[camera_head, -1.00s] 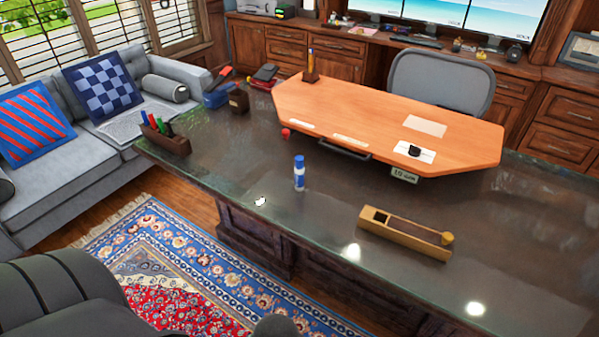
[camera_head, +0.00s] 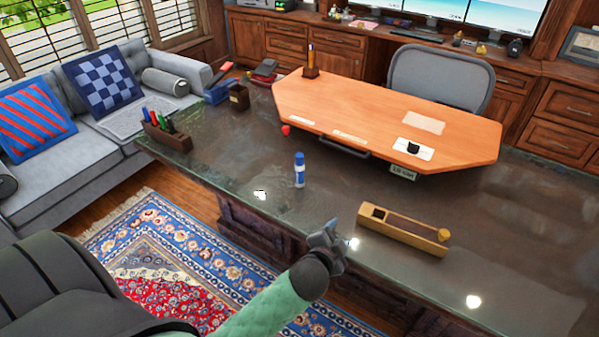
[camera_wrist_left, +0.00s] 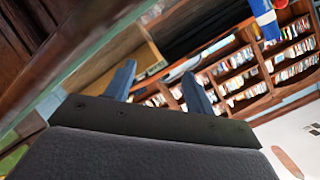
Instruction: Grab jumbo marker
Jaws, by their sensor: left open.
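The jumbo marker appears to be the blue and white cylinder (camera_head: 299,172) standing upright on the dark stone desk top (camera_head: 230,205). My left gripper (camera_head: 332,232) is at the desk's near edge, below and slightly right of the marker and apart from it. In the left wrist view its two blue fingers (camera_wrist_left: 158,88) are spread with nothing between them. A blue and white shape (camera_wrist_left: 265,18) is cut off at the top right of that view; I cannot tell if it is the marker. My right gripper is not in view.
A wooden box (camera_head: 403,229) lies right of the marker. An orange desk board (camera_head: 385,120) and a small red object (camera_head: 286,130) are behind it. A pen holder (camera_head: 167,137) stands at the left end. The desk around the marker is clear.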

